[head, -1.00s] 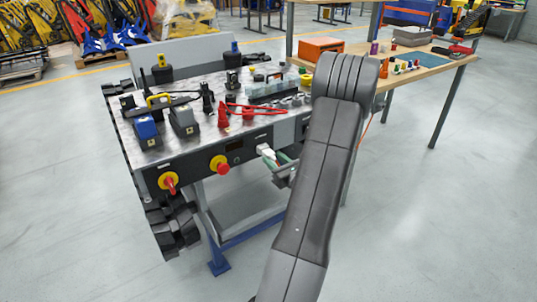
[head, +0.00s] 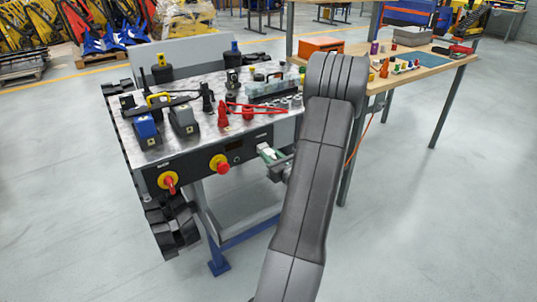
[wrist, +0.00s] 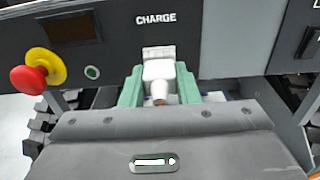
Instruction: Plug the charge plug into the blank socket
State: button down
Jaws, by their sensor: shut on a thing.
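The white charge plug (wrist: 159,70) is held between the green fingers of my gripper (wrist: 160,84) in the wrist view. Its front end is up against the dark front panel (wrist: 225,40), right below the word CHARGE. The socket itself is hidden behind the plug, so I cannot tell how far in the plug sits. In the head view my gripper (head: 273,158) is at the right part of the carrier's front panel (head: 190,164), partly covered by my arm, with the white plug between its fingers. I see no socket marked blank.
A red knob on a yellow base (wrist: 38,71) sticks out left of the plug, with a small green-ringed round part (wrist: 92,72) between. The carrier's top (head: 180,150) holds several connectors and tools. A wooden workbench (head: 455,65) stands behind right. The floor at right is clear.

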jog(key=shift+v, duration=1.4)
jog(key=shift+b+v, duration=0.5)
jog(key=shift+v, duration=1.25)
